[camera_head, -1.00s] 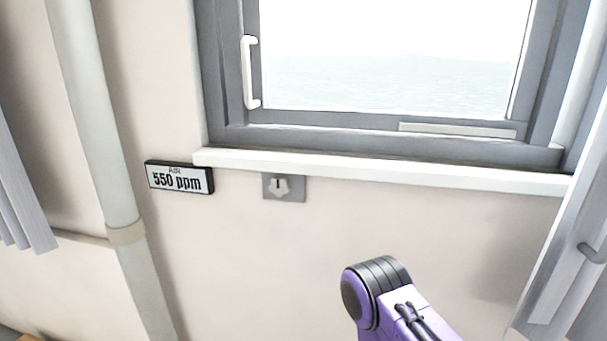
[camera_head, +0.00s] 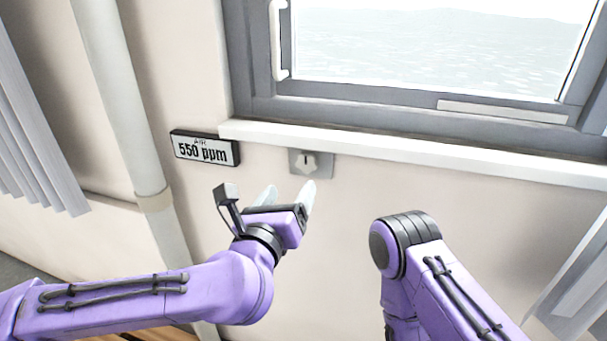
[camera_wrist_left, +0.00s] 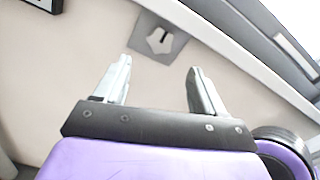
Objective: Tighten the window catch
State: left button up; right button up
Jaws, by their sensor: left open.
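The window catch is a pale star-shaped knob (camera_head: 306,163) with a dark slot mark, on a grey square plate (camera_head: 326,169) on the wall just under the sill. It also shows in the left wrist view as a knob (camera_wrist_left: 160,41) beyond the fingertips. My left gripper (camera_head: 289,190) is open and empty, a little below the catch and apart from it.
The white sill (camera_head: 400,151) juts out above the catch. The grey-framed window (camera_head: 370,100) has a white handle (camera_head: 278,40). A sign reading 550 ppm (camera_head: 205,148) is left of the catch, and a vertical pipe (camera_head: 118,90) farther left. Wall below the catch is bare.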

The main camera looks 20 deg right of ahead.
aim_at(306, 167)
pick_arm(q)
jog(key=p+x, duration=0.3)
jog(key=x, duration=0.6)
jog(key=shift+w+d, duration=0.2)
jog(key=shift+d, duration=0.1)
jog(key=shift+w+d+f, duration=0.1)
jog(key=shift+w+f, duration=0.05)
jog(key=shift+w, duration=0.05)
jog(key=c, duration=1.1)
